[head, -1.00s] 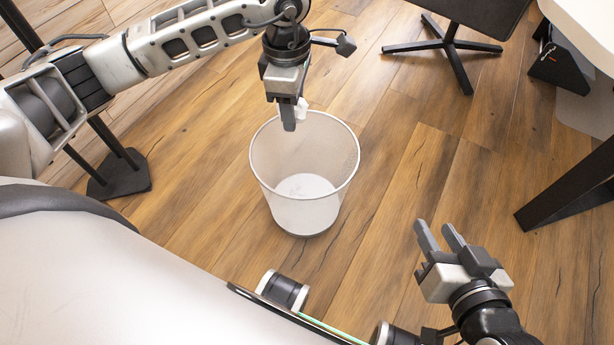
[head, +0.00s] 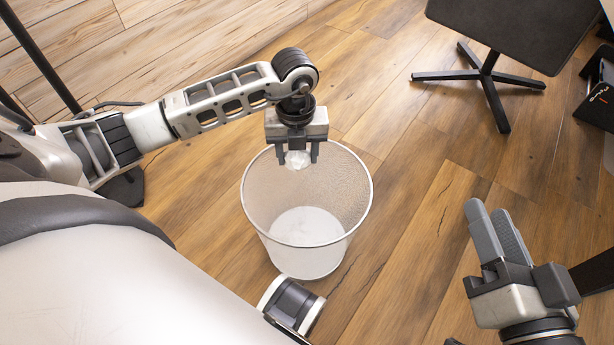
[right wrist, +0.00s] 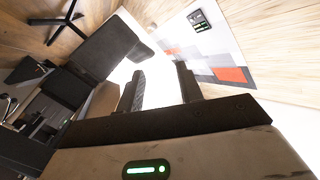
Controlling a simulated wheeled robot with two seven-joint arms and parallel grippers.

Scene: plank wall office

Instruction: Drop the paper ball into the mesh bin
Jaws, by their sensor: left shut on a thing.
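The white mesh bin (head: 307,236) stands upright on the wood floor in the middle of the head view, with its open top facing up. A crumpled white paper ball (head: 298,159) is between the fingers of my left gripper (head: 299,160). The left gripper is shut on the ball and points down over the back left part of the bin's opening. I cannot tell exactly how high the ball is above the rim. My right gripper (head: 494,230) is empty, with its fingers apart, to the right of the bin. Its fingers also show in the right wrist view (right wrist: 160,85).
A dark chair (head: 490,85) with a star base stands at the back right. A black box (head: 596,95) and a dark leg (head: 594,272) are at the right edge. The floor between bin and chair is clear.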

